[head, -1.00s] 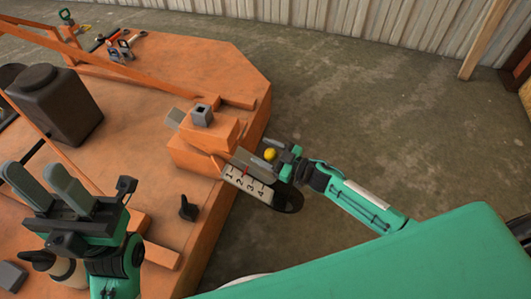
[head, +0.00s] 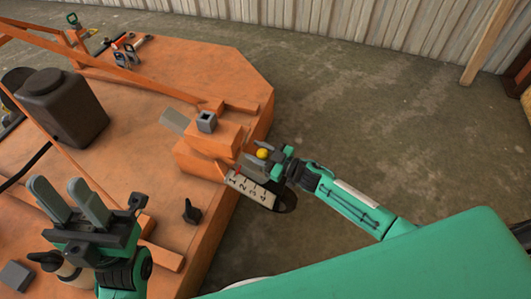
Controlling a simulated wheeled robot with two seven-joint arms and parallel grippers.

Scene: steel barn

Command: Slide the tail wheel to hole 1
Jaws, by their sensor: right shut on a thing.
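The tail wheel (head: 288,201) is a dark round wheel, mostly hidden under a pale scale plate (head: 252,189) numbered 1 to 4. The plate juts from the orange deck's right edge. A small red mark shows at the plate's upper edge, near 1 and 2; its exact alignment is too small to tell. My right gripper (head: 270,163) is shut on the tail wheel's grey slide part, beside a yellow knob (head: 262,153). The gripped spot is partly hidden by the fingers. My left gripper (head: 62,190) is open and empty above the deck at lower left.
The orange deck (head: 215,70) carries a dark tank (head: 60,105), an orange block with a grey square socket (head: 206,122), and a small black knob (head: 191,211). Several small tools lie at its far end. Bare concrete floor (head: 350,100) is open to the right.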

